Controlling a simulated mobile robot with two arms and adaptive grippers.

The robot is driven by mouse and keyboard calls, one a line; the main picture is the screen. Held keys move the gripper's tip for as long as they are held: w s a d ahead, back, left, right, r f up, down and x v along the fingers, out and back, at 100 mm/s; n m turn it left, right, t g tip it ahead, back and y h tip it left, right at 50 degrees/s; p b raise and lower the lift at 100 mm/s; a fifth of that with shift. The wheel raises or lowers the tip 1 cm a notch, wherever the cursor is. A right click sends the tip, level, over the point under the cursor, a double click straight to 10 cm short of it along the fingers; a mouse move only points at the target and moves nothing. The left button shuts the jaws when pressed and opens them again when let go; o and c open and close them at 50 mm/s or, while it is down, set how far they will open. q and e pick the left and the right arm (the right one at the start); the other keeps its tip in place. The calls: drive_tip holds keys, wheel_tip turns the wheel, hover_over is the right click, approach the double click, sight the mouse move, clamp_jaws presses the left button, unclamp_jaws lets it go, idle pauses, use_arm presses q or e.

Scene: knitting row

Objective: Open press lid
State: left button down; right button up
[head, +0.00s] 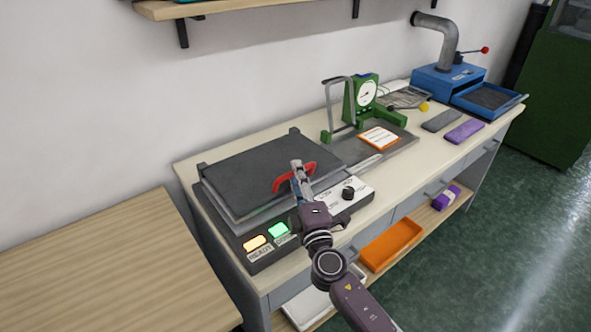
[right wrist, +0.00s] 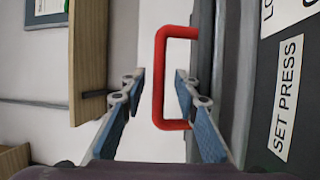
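The press (head: 262,190) stands on the near left of the workbench, with a flat dark lid (head: 265,165) lying down over its base. A red handle (head: 279,184) sticks up at the lid's front edge. My right gripper (head: 297,170) is at this handle. In the right wrist view the right gripper (right wrist: 158,76) is open, with one finger on each side of the red handle's bar (right wrist: 159,85) and gaps between. The press front carries a SET PRESS label (right wrist: 287,97), a lit yellow button (head: 255,243) and a lit green button (head: 278,230). My left gripper is not in view.
A green dial gauge device (head: 362,97) stands behind the press to the right, with an orange-edged card (head: 380,138) in front. A blue machine (head: 448,80) stands at the far end. A wall shelf (head: 220,8) hangs above. A wooden table (head: 100,265) is at left.

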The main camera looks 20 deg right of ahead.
drive_tip(key=shift+w+r, duration=0.1)
drive_tip(key=shift+w, duration=0.65)
clamp_jaws()
